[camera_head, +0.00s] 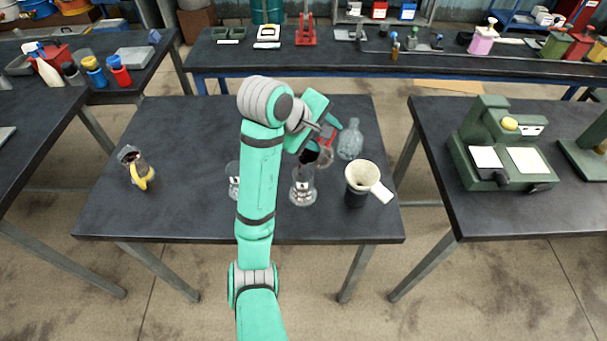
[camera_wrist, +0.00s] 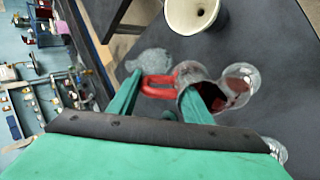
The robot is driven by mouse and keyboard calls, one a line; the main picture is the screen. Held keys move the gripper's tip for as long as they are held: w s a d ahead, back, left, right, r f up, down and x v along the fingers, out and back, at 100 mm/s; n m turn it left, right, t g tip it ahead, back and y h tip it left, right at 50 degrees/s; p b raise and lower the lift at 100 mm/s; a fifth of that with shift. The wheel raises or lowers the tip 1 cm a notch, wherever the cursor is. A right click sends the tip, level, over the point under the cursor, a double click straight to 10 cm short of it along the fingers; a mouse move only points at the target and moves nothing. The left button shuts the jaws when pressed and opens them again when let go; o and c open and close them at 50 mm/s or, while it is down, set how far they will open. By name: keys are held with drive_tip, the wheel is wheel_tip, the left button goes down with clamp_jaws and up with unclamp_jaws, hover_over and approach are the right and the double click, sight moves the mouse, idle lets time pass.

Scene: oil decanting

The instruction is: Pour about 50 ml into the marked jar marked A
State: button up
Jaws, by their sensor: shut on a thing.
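My gripper (camera_head: 324,128) is shut on the red handle (camera_wrist: 158,87) of a pouring vessel (camera_wrist: 190,75). The vessel is tilted, with dark red liquid (camera_head: 309,153) at its mouth. Its mouth is over or close to a clear glass jar (camera_head: 303,191) with a pale label, whose letter is too small to read. In the wrist view this jar (camera_wrist: 240,80) shows dark red inside; I cannot tell its level or whether liquid is flowing. A second labelled glass jar (camera_head: 233,182) is partly hidden behind my arm; a jar edge (camera_wrist: 276,150) also shows in the wrist view.
A clear glass bottle (camera_head: 350,140) stands right of my gripper. A dark container with a cream funnel-like top (camera_head: 362,175) stands at the right. A yellow-handled vessel (camera_head: 135,165) stands at the left.

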drive_tip(key=shift+s+a+r, duration=0.1)
drive_tip(key=shift+r, duration=0.1)
drive_tip(key=shift+s+a+r+t+h, duration=0.1)
drive_tip(key=shift+s+r+t+h, duration=0.1)
drive_tip(key=shift+t+h, duration=0.1)
drive_tip(key=shift+f, duration=0.1)
drive_tip(key=shift+a+t+h+p, duration=0.1)
drive_tip(key=shift+t+h+p, duration=0.2)
drive_tip(key=shift+w+d+f, duration=0.1)
drive_tip(key=shift+w+d, duration=0.1)
idle(0.5)
drive_tip(key=shift+t+h+p, duration=0.3)
drive_tip(key=shift+t+h, duration=0.1)
drive_tip(key=shift+w+d+r+g+y, duration=0.2)
drive_tip(key=shift+w+d+g+y, duration=0.15)
drive_tip(key=shift+g+y, duration=0.45)
drive_tip(key=shift+w+d+f+g+y, duration=0.15)
drive_tip(key=shift+w+f+g+y, duration=0.1)
drive_tip(key=shift+f+g+y, duration=0.3)
drive_tip(key=shift+f, duration=0.15)
